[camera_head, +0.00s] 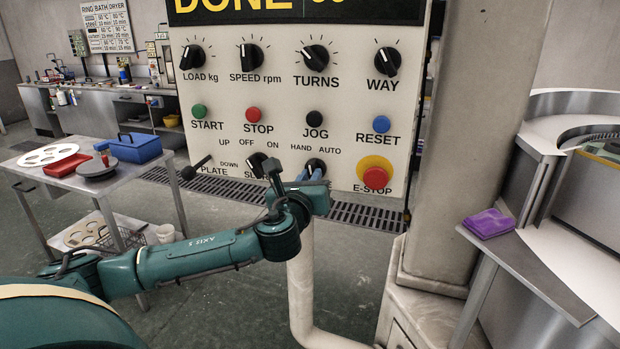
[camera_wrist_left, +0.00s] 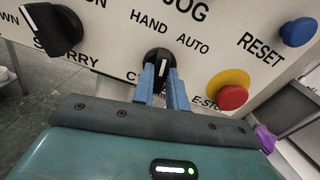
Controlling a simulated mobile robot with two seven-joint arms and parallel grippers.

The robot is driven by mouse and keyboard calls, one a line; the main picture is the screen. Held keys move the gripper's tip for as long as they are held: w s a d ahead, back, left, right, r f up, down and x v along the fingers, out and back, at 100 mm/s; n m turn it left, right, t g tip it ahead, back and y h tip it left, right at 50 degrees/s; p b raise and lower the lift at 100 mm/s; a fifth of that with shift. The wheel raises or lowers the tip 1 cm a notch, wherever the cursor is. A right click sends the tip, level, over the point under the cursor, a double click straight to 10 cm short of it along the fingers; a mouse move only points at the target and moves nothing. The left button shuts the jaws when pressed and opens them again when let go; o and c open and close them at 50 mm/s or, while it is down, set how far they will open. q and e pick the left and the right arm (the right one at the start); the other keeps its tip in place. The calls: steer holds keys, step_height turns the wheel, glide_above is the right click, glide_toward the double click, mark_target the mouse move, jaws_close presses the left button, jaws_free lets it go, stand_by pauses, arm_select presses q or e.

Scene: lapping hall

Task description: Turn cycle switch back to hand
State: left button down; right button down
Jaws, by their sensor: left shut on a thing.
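The cycle switch (camera_head: 315,166) is a black rotary knob with a white line, low on the white control panel (camera_head: 225,140) under the HAND and AUTO labels. The fingers hide the knob's lower part and most of the label below. My right gripper is not in view.
The red E-STOP button (camera_head: 375,178) on its yellow base sits close to the right of the switch. The black slurry switch (camera_wrist_left: 52,30) sits to the left. A column (camera_head: 470,140) stands right of the panel, and a metal trolley (camera_head: 80,180) stands at left.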

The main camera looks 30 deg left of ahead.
arm_select(q)
steer(key=shift+a+n, duration=0.1)
steer(key=shift+n, duration=1.8)
steer(key=c, duration=1.4)
jaws_free()
steer(key=shift+s, duration=0.1)
steer(key=b+v, duration=0.2)
steer(key=v, duration=1.1)
